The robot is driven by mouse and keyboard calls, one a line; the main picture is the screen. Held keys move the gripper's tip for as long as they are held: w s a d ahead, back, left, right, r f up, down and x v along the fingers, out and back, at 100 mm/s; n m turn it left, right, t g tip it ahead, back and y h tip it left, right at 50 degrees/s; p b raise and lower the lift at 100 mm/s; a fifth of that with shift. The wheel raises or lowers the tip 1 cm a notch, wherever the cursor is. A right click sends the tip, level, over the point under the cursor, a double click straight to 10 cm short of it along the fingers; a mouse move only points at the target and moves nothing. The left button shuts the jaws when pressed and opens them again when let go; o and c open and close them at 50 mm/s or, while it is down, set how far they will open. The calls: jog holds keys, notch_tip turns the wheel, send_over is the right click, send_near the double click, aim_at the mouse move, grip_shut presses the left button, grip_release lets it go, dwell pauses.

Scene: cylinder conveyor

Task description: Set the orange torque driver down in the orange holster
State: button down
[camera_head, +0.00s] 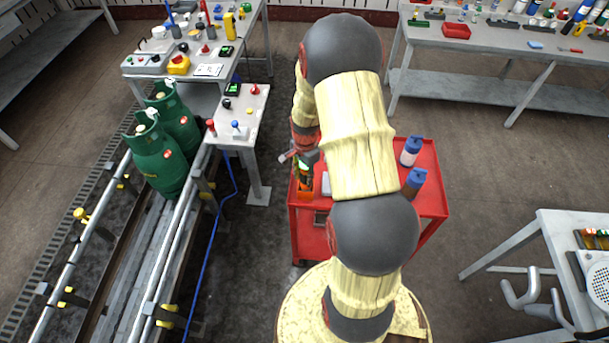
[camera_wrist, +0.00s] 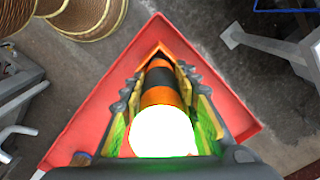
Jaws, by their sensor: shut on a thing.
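My gripper (camera_head: 304,170) is over the left part of the red cart, partly covered by my arm in the head view. In the wrist view my gripper (camera_wrist: 161,82) is shut on the orange torque driver (camera_wrist: 160,97), which has orange and black bands. A bright white glare covers its near end. The driver also shows in the head view (camera_head: 304,186), below my wrist.
The red cart (camera_head: 427,200) carries two blue-capped bottles (camera_head: 411,151) at its right. A small grey table (camera_head: 254,128) with knobs stands to the left, beside green gas cylinders (camera_head: 160,160) on a conveyor (camera_head: 150,270). Open floor lies right of the cart.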

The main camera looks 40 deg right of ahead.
jog(key=shift+f, duration=0.2)
jog(key=c, duration=1.3)
grip_release()
jog(key=shift+c, duration=0.2)
jog(key=shift+o, duration=0.4)
notch_tip(320, 180, up, 12)
jog(key=shift+s, duration=0.1)
